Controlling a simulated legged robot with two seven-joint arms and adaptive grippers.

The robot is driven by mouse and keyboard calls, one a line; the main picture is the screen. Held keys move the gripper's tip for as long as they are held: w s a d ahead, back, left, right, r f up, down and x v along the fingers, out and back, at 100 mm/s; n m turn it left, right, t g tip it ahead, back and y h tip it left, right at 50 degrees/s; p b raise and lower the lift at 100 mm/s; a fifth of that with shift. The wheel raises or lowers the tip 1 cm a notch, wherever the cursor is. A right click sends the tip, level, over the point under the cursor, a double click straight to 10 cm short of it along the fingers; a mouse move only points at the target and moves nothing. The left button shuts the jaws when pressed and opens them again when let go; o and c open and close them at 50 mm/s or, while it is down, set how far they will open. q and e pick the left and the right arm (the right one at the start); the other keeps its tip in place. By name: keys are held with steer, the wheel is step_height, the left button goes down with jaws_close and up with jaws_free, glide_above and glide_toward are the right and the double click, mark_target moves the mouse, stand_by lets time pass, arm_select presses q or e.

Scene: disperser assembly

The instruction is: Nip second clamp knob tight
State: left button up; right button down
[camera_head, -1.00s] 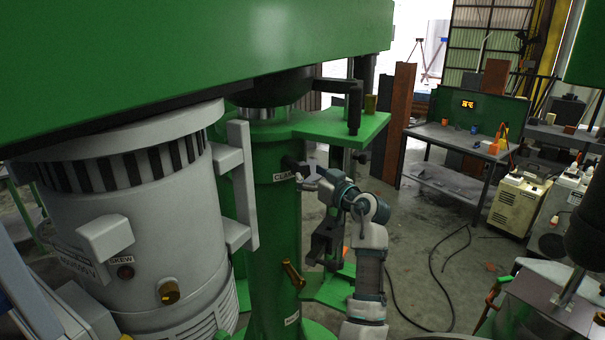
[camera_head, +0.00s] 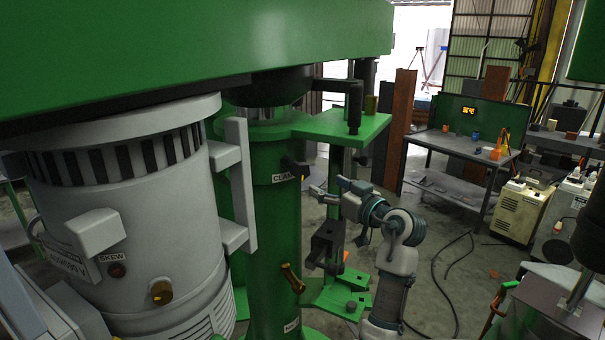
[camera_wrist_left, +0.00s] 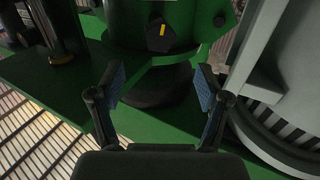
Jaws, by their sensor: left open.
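A dark clamp knob (camera_head: 302,171) with a yellow mark sticks out from the right side of the green column (camera_head: 272,215), beside a white label. In the left wrist view the knob (camera_wrist_left: 158,35) is faceted, and its yellow mark faces the camera. My left gripper (camera_head: 322,193) is to the right of the column, apart from the knob. In the left wrist view the left gripper (camera_wrist_left: 160,82) has its two fingers spread, with nothing between them. My right gripper does not show.
A grey motor (camera_head: 130,230) stands close left of the column. A green bracket plate (camera_head: 345,128) juts out above my left gripper. A brass lever (camera_head: 292,278) sticks out lower on the column.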

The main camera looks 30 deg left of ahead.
arm_select(q)
steer(key=v, duration=0.8)
steer(key=shift+d, duration=0.4)
steer(key=shift+s+f, duration=0.1)
steer(key=shift+s, duration=0.05)
stand_by(0.4)
steer(key=v, duration=1.2)
steer(key=shift+f, duration=0.1)
